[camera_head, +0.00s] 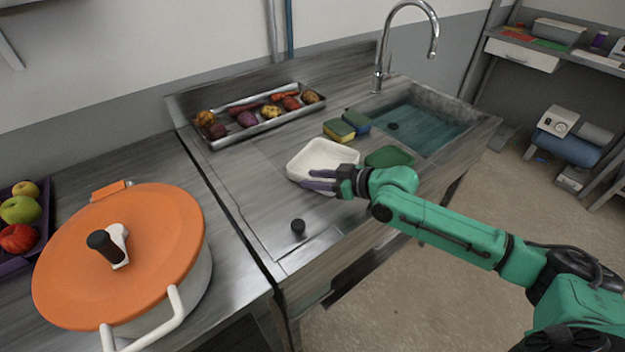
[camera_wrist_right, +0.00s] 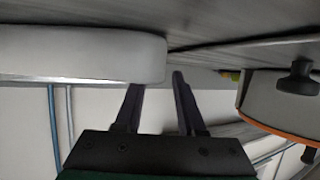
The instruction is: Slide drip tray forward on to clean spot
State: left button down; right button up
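The drip tray appears to be the shallow white tray (camera_head: 318,152) on the grey counter (camera_head: 262,190), in front of the sponges. My right gripper (camera_head: 308,180) is at the tray's near side, with its dark fingers spread apart. In the right wrist view, a white rounded body that looks like the tray (camera_wrist_right: 80,52) lies beyond the fingers (camera_wrist_right: 157,85), overlapping the left one's tip. I cannot tell whether they touch. No object is visibly clamped between the fingers. A clean spot cannot be told apart from the rest of the counter. My left gripper is out of view.
Sponges (camera_head: 340,130) and a green dish (camera_head: 390,157) lie behind and right of the tray, near the sink (camera_head: 440,120). A metal vegetable tray (camera_head: 258,128) is at the back. A black knob (camera_head: 298,226) stands in front. An orange-lidded pot (camera_head: 150,240) is left.

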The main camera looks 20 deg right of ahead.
jog(key=shift+w+a+f, duration=0.2)
jog(key=shift+w+a, duration=0.2)
jog(key=shift+s+d+r, duration=0.1)
jog(key=shift+s+d, duration=0.15)
jog(key=shift+c, duration=0.9)
grip_shut()
